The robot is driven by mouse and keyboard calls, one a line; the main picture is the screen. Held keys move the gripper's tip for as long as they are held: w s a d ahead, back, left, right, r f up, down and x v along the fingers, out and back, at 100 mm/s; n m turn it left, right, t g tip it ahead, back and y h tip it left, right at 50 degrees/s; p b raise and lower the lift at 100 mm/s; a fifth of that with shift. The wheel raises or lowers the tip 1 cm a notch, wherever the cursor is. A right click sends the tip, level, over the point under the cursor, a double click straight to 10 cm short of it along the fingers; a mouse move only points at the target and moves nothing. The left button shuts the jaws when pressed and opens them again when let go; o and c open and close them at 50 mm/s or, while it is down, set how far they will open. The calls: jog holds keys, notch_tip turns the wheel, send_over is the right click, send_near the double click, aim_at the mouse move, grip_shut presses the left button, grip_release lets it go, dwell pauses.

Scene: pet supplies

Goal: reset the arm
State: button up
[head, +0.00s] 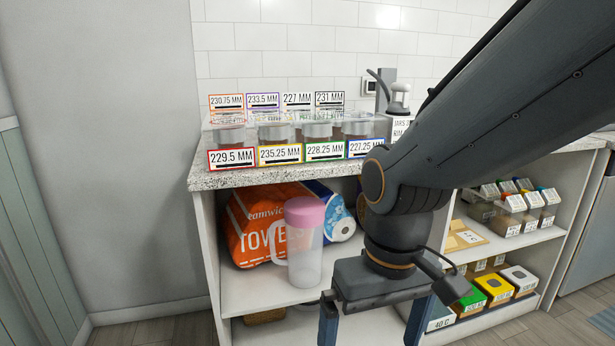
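My arm comes in from the upper right and bends downward in front of the shelf unit. My gripper (374,326) points down at the bottom of the head view, with its two fingers wide apart. No object shows between the visible parts of the fingers. The fingertips are cut off by the lower picture edge.
A speckled counter (240,178) holds jars behind size labels (231,158). A pink-lidded pitcher (304,245) stands on the shelf left of my gripper, before an orange towel pack (250,225). Labelled containers (510,215) and boxes (492,288) fill the right shelves. Floor (150,335) shows lower left.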

jog(key=d+r+m+p, duration=0.3)
jog(key=d+r+p, duration=0.7)
jog(key=p, duration=0.8)
jog(key=shift+s+r+h, duration=0.25)
jog(key=shift+r+h, duration=0.05)
jog(key=shift+r, duration=0.65)
